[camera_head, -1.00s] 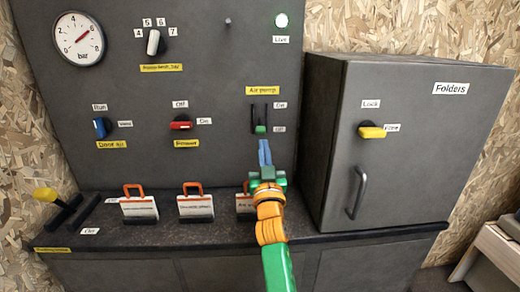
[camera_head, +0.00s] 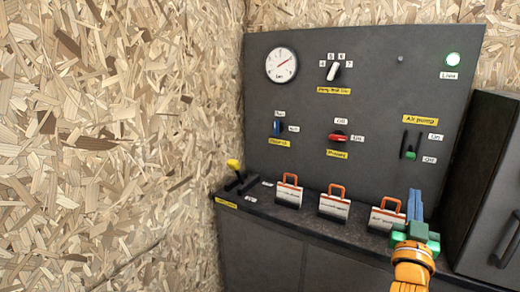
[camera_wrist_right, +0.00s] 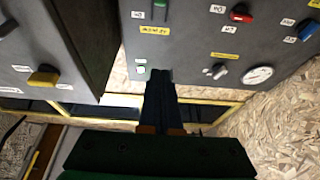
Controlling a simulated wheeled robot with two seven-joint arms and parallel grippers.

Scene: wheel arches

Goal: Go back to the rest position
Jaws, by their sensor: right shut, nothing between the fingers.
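My right gripper (camera_head: 415,192) is shut and empty, its blue fingers together and pointing up. It shows in the head view below the air pump switch (camera_head: 410,154), with a gap in the picture between the fingertips and the switch. The green part of that switch is at the lower end, by the Off label. In the right wrist view the shut fingers (camera_wrist_right: 158,74) point toward the grey panel (camera_wrist_right: 185,45), which appears upside down. My left gripper is in neither view.
The grey panel (camera_head: 375,110) carries a gauge (camera_head: 281,65), knobs and a lit lamp (camera_head: 453,59). Padlock-like tags with orange handles (camera_head: 335,191) stand on the ledge, beside a yellow-tipped lever (camera_head: 234,165). A dark cabinet (camera_head: 490,170) stands at right; chipboard wall fills the left.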

